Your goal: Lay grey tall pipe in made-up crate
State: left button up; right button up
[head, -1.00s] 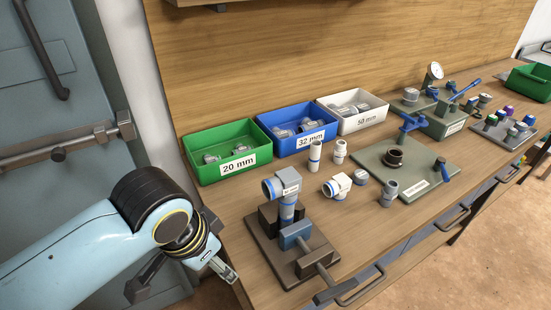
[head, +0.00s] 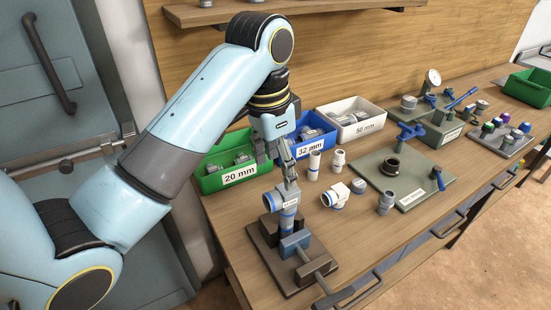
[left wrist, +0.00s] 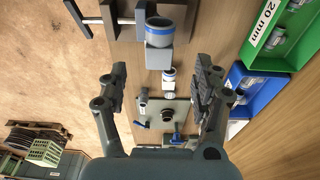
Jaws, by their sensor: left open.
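A tall grey pipe piece with blue rings (head: 287,203) stands upright in the bench vise (head: 292,243); its blue-ringed side mouth points left. It also shows near the top of the left wrist view (left wrist: 161,48). My left gripper (head: 287,168) is open and empty, close above and behind the pipe's top. In the left wrist view its fingers (left wrist: 163,78) are spread wide, with the pipe beyond them. A green crate (head: 528,88) at the bench's far right may be the made-up crate; no label is readable. My right gripper is not in view.
Green 20 mm (head: 240,174), blue 32 mm (head: 311,147) and white 50 mm (head: 366,126) bins line the back. Loose white and grey fittings (head: 337,194) stand right of the vise. A grey-green fixture plate (head: 407,185) and gauge bench (head: 440,133) lie farther right.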

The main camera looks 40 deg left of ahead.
aim_at(281, 190)
pick_arm(q)
jog(key=f, duration=0.6)
jog(key=w+f+p, duration=0.1)
jog(key=f, duration=0.2)
jog(key=shift+d, duration=0.25)
grip_shut()
jog(key=shift+r, duration=4.1)
jog(key=shift+f, duration=0.1)
